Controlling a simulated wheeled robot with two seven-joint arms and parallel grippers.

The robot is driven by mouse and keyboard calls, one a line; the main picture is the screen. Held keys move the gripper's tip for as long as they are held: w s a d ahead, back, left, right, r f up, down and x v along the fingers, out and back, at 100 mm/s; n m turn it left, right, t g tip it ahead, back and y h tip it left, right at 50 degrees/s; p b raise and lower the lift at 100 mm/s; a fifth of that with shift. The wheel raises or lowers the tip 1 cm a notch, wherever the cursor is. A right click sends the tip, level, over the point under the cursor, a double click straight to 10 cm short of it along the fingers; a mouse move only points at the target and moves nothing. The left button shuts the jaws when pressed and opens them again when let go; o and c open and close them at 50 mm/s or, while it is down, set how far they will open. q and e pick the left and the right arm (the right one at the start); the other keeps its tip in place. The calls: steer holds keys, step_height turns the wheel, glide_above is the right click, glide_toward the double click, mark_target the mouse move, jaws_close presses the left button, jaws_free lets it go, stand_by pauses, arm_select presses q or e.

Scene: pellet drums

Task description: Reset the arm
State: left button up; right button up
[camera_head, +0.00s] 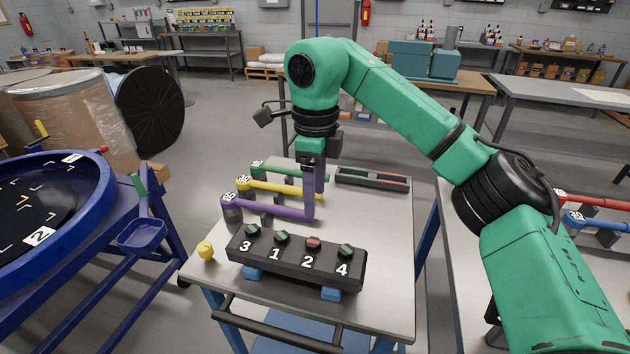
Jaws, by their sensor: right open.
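My right arm comes in from the right as green links and bends down over the table. My right gripper (314,200) points straight down, with dark purple fingers that are apart and hold nothing visible. It hangs by the right end of a purple bar (270,208). I cannot tell whether a finger touches that bar. A yellow bar (270,187) and a green bar (285,171) lie behind it, partly hidden by the fingers. My left gripper is not in view.
A black button box (295,263) marked 3, 1, 2, 4 sits at the table's front (390,225). A yellow knob (205,250) is left of it. A black tray (372,180) lies behind.

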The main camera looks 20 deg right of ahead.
step_height(320, 180, up, 3)
steer(key=shift+r+p, duration=0.1)
steer(key=shift+p, duration=0.2)
